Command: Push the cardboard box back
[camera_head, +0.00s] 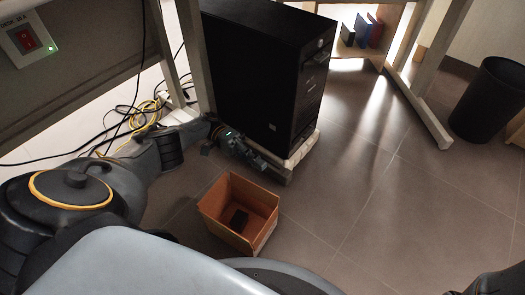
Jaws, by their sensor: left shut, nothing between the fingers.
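My left gripper (264,165) is shut and empty. It shows just beyond the box's back edge, close to the base of the tower. I cannot tell whether it touches the box or the tower's stand. Of my right arm only a dark part shows at the bottom right corner; its gripper is not in view.
The black computer tower (262,70) stands on a low pale stand (303,150). A black waste bin (488,98) stands at right. The floor right of the box is clear.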

